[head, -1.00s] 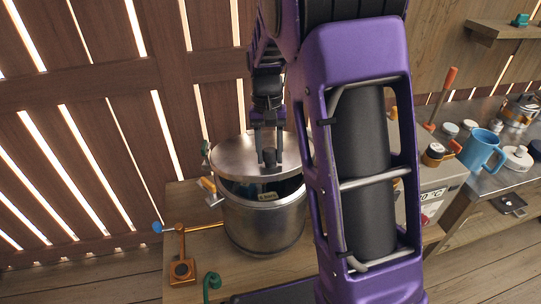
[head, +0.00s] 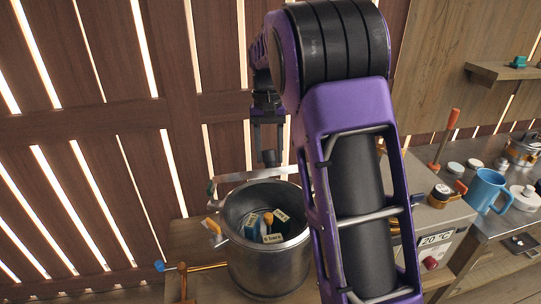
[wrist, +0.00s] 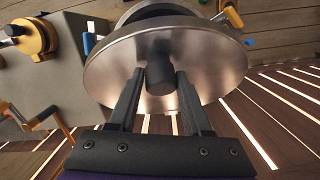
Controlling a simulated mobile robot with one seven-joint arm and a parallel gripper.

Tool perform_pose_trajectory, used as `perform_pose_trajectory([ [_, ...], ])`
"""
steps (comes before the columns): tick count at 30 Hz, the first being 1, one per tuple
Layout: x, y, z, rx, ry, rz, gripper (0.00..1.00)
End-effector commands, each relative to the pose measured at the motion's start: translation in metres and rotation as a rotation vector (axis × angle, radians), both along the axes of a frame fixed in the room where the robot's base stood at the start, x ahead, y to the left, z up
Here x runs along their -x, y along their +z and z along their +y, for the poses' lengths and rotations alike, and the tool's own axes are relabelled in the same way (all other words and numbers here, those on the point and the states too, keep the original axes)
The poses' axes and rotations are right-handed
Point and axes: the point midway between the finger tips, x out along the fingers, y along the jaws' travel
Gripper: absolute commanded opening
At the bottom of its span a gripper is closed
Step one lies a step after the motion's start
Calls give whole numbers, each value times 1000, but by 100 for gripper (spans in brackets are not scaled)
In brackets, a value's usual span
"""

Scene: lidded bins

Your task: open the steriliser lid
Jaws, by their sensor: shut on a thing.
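The steriliser is a round steel pot (head: 268,262) in the middle of the head view. Its mouth is uncovered from above, and small items with pale labels (head: 272,238) show inside. Its steel lid (head: 245,176) is seen nearly edge-on, above and behind the far rim. My gripper (head: 268,152) is shut on the lid's dark knob (wrist: 160,76). In the wrist view the knob sits between both fingers, and the broad disc of the lid (wrist: 205,70) fills the middle. Whether the lid touches the pot's rim is hard to tell.
An orange clasp (head: 211,227) sits at the pot's left side. An orange rod with a blue end (head: 183,268) is at the front left. A grey box with a display (head: 437,239) and a counter with a blue mug (head: 487,190) lie to the right. A slatted wall stands behind.

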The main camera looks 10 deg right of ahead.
Motion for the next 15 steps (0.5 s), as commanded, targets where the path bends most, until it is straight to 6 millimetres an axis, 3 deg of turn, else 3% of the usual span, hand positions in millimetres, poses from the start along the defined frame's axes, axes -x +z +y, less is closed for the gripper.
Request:
perform_pose_trajectory([
  [6, -3, 0, 3, -6, 0, -11, 0],
  [7, -3, 0, 3, -6, 0, -11, 54],
  [10, -2, -1, 3, -5, 0, -9, 72],
  [15, -1, -1, 2, -3, 0, -5, 74],
])
